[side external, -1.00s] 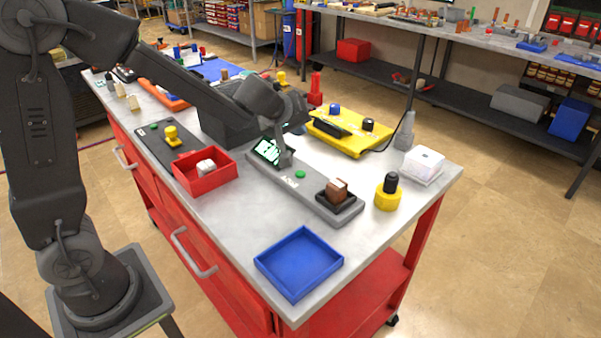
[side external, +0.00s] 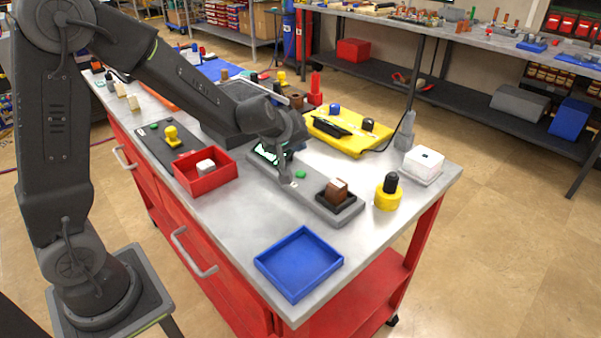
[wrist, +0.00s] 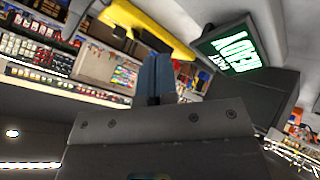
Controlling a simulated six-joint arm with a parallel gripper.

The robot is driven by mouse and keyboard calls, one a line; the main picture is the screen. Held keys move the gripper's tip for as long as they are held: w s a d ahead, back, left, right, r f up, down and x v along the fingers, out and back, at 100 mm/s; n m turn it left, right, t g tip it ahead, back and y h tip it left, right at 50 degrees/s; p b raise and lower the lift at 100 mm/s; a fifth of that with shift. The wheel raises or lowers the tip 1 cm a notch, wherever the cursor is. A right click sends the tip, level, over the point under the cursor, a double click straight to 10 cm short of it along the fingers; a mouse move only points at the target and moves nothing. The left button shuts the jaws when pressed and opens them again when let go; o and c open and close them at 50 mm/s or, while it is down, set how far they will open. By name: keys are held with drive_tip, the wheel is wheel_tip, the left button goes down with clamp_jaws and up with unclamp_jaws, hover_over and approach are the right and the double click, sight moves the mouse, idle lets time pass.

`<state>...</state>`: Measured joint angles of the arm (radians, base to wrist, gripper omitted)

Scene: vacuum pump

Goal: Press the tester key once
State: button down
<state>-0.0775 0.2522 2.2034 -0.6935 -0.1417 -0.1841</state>
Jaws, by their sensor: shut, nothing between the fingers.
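The grey tester (side external: 318,210) lies on the bench, with a lit screen (side external: 268,152), a green key (side external: 300,174) and a black nest holding a brown block (side external: 337,190). My gripper (side external: 286,181) is low over the tester, between screen and nest, just left of the green key in the side external view. Whether it touches the tester is unclear. In the wrist view my shut, empty fingers (wrist: 156,78) point away, and the screen (wrist: 232,50) shows green with the word READY. The key does not show in the wrist view.
A red bin (side external: 190,185) with a white cube stands left of the tester. A blue tray (side external: 298,262) lies in front. A yellow fixture (side external: 350,146), a yellow-and-black knob (side external: 388,195) and a white box (side external: 423,165) stand behind and right. Bare bench lies around the blue tray.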

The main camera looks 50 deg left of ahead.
sight(298, 172)
drive_tip(key=shift+f, duration=2.3)
drive_tip(key=shift+f, duration=0.15)
drive_tip(key=shift+f, duration=0.25)
drive_tip(key=shift+f, duration=0.4)
idle(1.0)
drive_tip(key=shift+r, duration=0.85)
drive_tip(key=shift+r, duration=2.45)
